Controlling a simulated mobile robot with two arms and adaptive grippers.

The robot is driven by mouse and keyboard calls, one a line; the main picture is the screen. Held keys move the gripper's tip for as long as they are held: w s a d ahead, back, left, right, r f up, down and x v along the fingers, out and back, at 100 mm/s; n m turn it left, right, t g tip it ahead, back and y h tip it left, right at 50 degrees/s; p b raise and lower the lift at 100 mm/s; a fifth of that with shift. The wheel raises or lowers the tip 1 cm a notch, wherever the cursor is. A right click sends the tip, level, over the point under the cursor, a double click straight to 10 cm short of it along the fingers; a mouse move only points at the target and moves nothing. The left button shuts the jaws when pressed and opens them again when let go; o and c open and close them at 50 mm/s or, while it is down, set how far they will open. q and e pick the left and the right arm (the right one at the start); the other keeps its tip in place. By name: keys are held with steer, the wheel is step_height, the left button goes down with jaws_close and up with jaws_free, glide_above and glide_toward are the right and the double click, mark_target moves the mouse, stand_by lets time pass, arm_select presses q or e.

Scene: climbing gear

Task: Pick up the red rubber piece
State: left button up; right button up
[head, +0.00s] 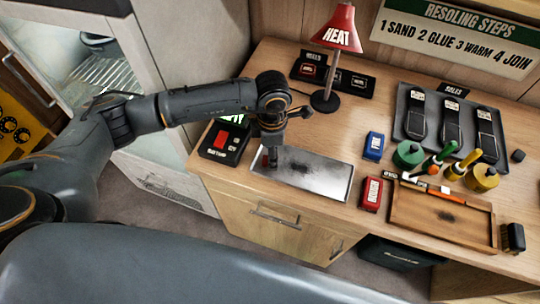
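My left gripper (270,156) points down over the left end of a shallow metal tray (325,183) with a dark smudge in its middle. A small dark reddish bit shows at its fingertips; I cannot tell whether it is a held piece, or whether the fingers are open or shut. A flat red piece (219,141) shows on a black device (213,153) with a lit green display, left of the gripper. More small red-marked pieces (308,70) sit on a black stand (338,84) at the back. My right gripper is not in view.
A red heat lamp (338,28) stands behind the tray. Blue (374,146) and red (372,194) boxes stand right of it. Further right are a sole tray (398,125), green (408,154) and yellow (482,178) pots with brushes, a wooden tray (410,222) and a black brush (513,238).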

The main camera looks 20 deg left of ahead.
arm_select(q)
steer(key=shift+f, duration=1)
steer(key=c, duration=0.9)
steer(key=shift+r, duration=0.1)
